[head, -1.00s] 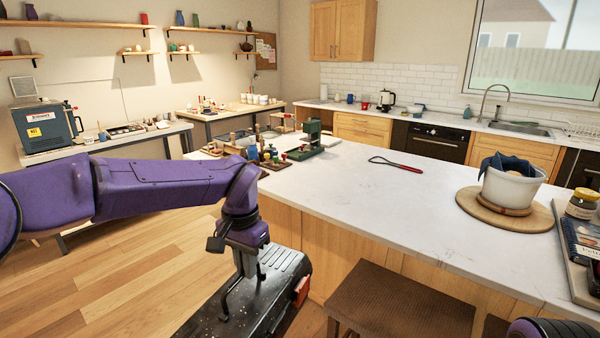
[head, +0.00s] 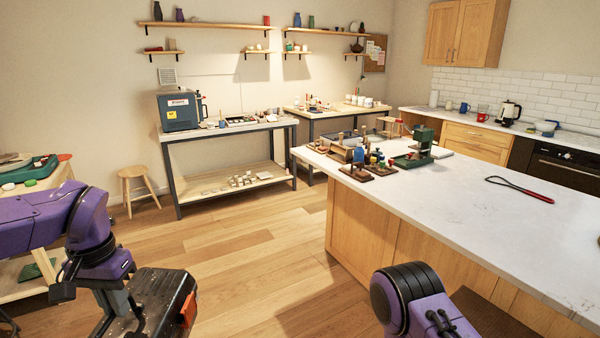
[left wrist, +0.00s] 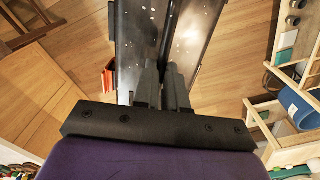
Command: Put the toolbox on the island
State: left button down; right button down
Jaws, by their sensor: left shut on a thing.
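The black toolbox (head: 160,300) with an orange-red latch hangs low at the bottom left of the head view, above the floor. My left gripper (head: 112,304) is shut on its top handle. In the left wrist view the fingers (left wrist: 160,88) close over the middle of the speckled dark lid (left wrist: 198,35); the handle itself is mostly hidden. The island (head: 480,222), with a white marble top and wooden sides, stands to the right of the toolbox, apart from it. My right arm shows at the bottom, but its gripper is out of view.
Small tools and a green press (head: 420,142) stand on the island's far left end. A wooden stool (head: 138,188) and a workbench (head: 230,130) stand behind open floor.

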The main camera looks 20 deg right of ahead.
aim_at(475, 199)
jog(key=u, duration=0.35)
jog(key=i, duration=4.65)
jog(key=z, duration=4.75)
jog(key=i, duration=0.15)
jog(key=u, duration=0.2)
